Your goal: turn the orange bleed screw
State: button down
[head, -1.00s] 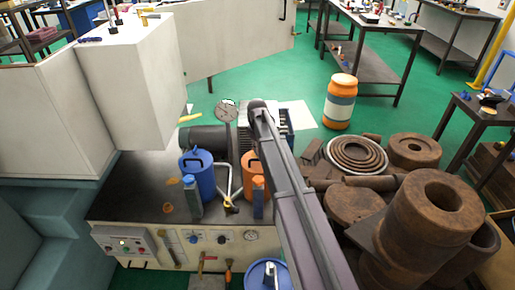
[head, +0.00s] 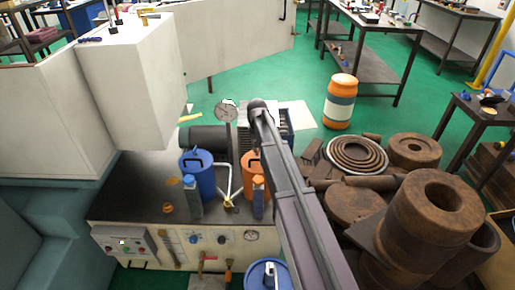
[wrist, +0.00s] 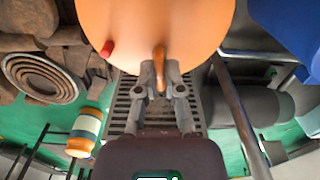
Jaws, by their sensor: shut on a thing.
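The orange bleed screw (wrist: 159,62) shows in the wrist view as a narrow orange-brown piece sticking out of the side of a large orange canister (wrist: 160,22). My gripper (wrist: 159,82) is shut on it, with one finger on each side of the screw. The canister also shows in the head view (head: 249,161), partly covered by my arm. My gripper is hidden behind my arm in the head view. How far the screw is turned cannot be told.
A blue canister (head: 197,175) stands left of the orange one on the machine's dark top (head: 140,190). A pressure gauge (head: 226,110) stands behind. Rusty cylinders (head: 435,218) fill the right side. A red knob (wrist: 107,49) sits on the canister's rim.

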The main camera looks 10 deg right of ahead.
jog(key=shift+m, duration=1.6)
jog(key=c, duration=0.8)
grip_release()
jog(key=shift+o, duration=0.2)
jog(key=shift+n, duration=0.4)
